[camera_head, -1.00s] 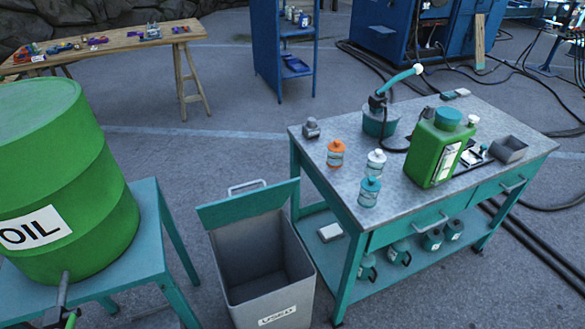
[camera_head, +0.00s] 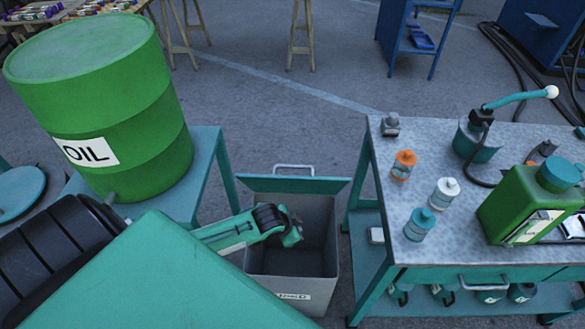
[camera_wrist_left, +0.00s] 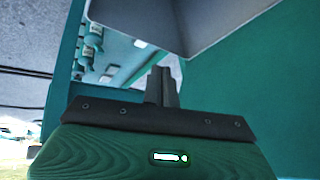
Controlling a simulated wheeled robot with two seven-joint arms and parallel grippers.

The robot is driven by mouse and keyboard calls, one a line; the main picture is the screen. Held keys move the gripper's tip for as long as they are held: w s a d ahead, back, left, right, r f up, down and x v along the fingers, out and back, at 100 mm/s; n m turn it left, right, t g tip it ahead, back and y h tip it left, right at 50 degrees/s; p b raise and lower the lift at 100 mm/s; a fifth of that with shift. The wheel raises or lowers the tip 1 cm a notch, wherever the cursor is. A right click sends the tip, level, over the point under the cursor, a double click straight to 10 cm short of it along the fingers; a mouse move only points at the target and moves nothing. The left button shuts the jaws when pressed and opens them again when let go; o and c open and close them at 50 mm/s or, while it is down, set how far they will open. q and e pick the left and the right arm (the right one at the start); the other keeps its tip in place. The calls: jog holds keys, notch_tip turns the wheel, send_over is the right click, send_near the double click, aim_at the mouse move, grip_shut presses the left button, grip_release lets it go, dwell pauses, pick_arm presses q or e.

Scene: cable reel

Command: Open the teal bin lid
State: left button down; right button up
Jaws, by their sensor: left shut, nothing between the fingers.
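The grey bin (camera_head: 318,274), labelled at its front, stands between the drum stand and the workbench. Its teal lid (camera_head: 325,185) is raised at the back edge, with the light handle (camera_head: 293,168) behind it, and the bin's mouth is uncovered. My left gripper (camera_head: 299,228) reaches in from the left over the bin's mouth, in front of the lid. In the left wrist view its fingers (camera_wrist_left: 162,86) are together and empty. A teal surface, apparently the lid (camera_wrist_left: 245,85), fills the right there; I cannot tell whether the fingers touch it. My right gripper is out of view.
A green oil drum (camera_head: 110,110) sits on a teal stand (camera_head: 207,165) to the left. The workbench (camera_head: 455,225) on the right carries bottles and a green canister (camera_head: 515,208). Open floor (camera_head: 270,100) lies behind the bin.

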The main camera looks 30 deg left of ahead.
aim_at(294, 180)
pick_arm(q)
jog(key=w+a+r+m, duration=0.1)
jog(key=w+a+r, duration=0.15)
jog(key=r, duration=0.45)
jog(key=w+a+r+m+t, duration=0.1)
jog(key=a+r+m, duration=0.1)
jog(key=a+r, duration=0.3)
jog(key=w+a+r+m, duration=0.1)
jog(key=a+r, duration=0.1)
jog(key=r, duration=0.6)
jog(key=p+x, duration=0.2)
jog(key=x, duration=0.6)
jog(key=shift+w+d+f+p, duration=0.15)
jog(key=shift+f+p, duration=0.1)
jog(key=shift+p, duration=0.05)
jog(key=shift+w+f, duration=0.35)
jog(key=shift+f, duration=0.2)
jog(key=shift+w+f, duration=0.1)
jog(key=shift+f, duration=0.05)
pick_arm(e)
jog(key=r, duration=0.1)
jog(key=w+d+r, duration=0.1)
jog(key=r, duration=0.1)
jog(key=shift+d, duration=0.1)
